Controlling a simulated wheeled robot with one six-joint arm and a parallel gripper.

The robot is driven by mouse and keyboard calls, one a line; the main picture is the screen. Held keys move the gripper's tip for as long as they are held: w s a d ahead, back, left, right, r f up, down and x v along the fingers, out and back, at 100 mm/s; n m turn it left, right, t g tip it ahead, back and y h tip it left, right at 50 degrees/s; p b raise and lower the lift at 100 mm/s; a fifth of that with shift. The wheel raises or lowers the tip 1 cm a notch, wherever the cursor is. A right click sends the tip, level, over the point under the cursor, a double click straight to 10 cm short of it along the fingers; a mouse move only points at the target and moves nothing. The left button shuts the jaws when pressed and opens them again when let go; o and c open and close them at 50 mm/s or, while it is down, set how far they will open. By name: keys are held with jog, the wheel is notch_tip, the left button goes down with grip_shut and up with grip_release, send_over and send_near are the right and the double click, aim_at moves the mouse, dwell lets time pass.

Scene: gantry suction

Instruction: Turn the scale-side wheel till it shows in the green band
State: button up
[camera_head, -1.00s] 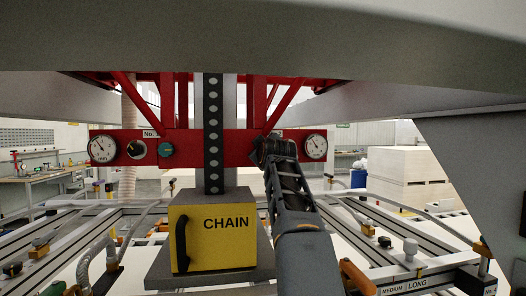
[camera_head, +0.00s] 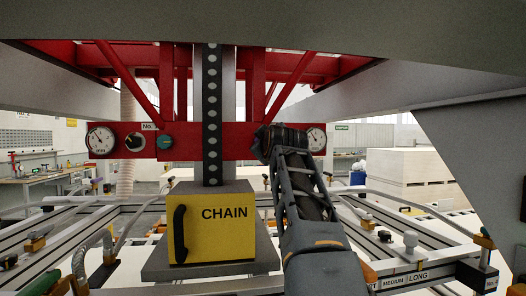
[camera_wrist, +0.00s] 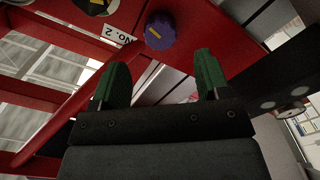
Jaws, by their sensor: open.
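In the wrist view a purple knob (camera_wrist: 160,30) with a yellow mark sits on the red beam beside a "NO. 2" label (camera_wrist: 110,36). A dark round knob (camera_wrist: 96,5) with a yellow mark is cut by the top edge. I cannot tell which is the scale-side wheel, and no green band is clear. My gripper (camera_wrist: 161,72) is open and empty, its green fingers pointing towards the beam. The purple knob lies beyond the fingertips, apart from them. In the head view my arm's end covers the beam left of the right gauge (camera_head: 316,138); the fingers are hidden there.
The red beam (camera_head: 187,141) also carries a left gauge (camera_head: 101,140), a black-and-white dial (camera_head: 134,141) and a teal knob (camera_head: 165,142). Rails with hoses spread below.

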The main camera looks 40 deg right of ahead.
jog(key=b+v, duration=0.1)
jog(key=v, duration=0.5)
jog(key=shift+s+b, duration=0.35)
jog(key=shift+b, duration=0.05)
jog(key=shift+a, duration=0.15)
